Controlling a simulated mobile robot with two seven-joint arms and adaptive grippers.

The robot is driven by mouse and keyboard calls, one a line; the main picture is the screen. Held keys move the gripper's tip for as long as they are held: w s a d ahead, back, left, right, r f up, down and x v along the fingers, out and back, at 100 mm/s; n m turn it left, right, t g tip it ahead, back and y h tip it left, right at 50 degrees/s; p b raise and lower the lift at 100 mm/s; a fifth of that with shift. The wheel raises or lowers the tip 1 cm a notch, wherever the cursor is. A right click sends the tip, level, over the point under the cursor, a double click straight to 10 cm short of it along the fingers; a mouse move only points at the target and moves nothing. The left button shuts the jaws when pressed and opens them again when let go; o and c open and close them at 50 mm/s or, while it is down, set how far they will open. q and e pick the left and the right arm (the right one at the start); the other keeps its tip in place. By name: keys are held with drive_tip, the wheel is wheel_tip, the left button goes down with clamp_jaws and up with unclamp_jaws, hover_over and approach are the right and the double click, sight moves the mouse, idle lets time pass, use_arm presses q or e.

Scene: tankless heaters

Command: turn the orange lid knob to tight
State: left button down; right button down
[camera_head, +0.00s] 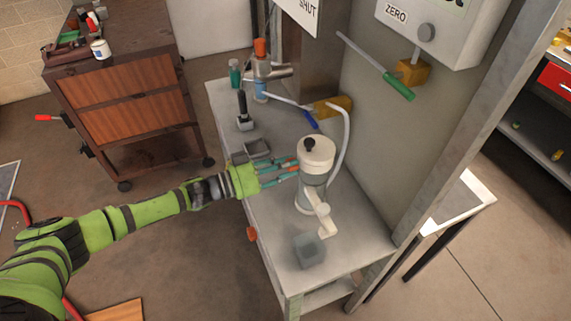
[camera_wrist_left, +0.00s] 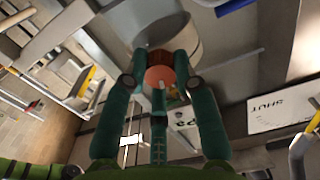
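The orange lid knob (camera_wrist_left: 160,76) shows in the left wrist view as a round orange end with a darker brown-orange part behind it, against a pale cylinder. My left gripper (camera_wrist_left: 160,66) has green-teal fingers on both sides of the knob and a middle finger below it; the fingertips appear to touch it. In the head view my left gripper (camera_head: 296,170) is at the left side of a pale canister (camera_head: 315,174) with a black top knob (camera_head: 309,144). The orange knob is mostly hidden there by the fingers. My right gripper is not in view.
The canister stands on a grey bench (camera_head: 345,225). A grey block (camera_head: 309,250) is in front, and a pipe fitting with an orange cap (camera_head: 261,48) is behind. A green-handled lever (camera_head: 398,86) is on the wall panel. A wooden cabinet (camera_head: 130,100) stands at left.

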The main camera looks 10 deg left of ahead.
use_arm(q)
drive_tip(key=shift+r, duration=0.2)
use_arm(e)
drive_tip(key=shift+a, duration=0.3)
use_arm(q)
drive_tip(key=shift+w+r, duration=0.1)
drive_tip(key=shift+r, duration=0.05)
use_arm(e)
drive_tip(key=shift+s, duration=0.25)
use_arm(q)
drive_tip(key=shift+m, duration=0.3)
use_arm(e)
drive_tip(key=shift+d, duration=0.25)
use_arm(q)
drive_tip(key=shift+m, duration=0.3)
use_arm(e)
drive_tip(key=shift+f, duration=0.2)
use_arm(q)
drive_tip(key=shift+s+d+f+m+b, duration=0.15)
drive_tip(key=shift+m+b, duration=1.95)
drive_tip(key=shift+m, duration=2.3)
drive_tip(key=shift+s+f+m+b, duration=0.1)
drive_tip(key=shift+m+b, duration=2)
drive_tip(key=shift+m, duration=2.3)
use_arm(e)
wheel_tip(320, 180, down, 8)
use_arm(q)
drive_tip(key=shift+f, duration=0.1)
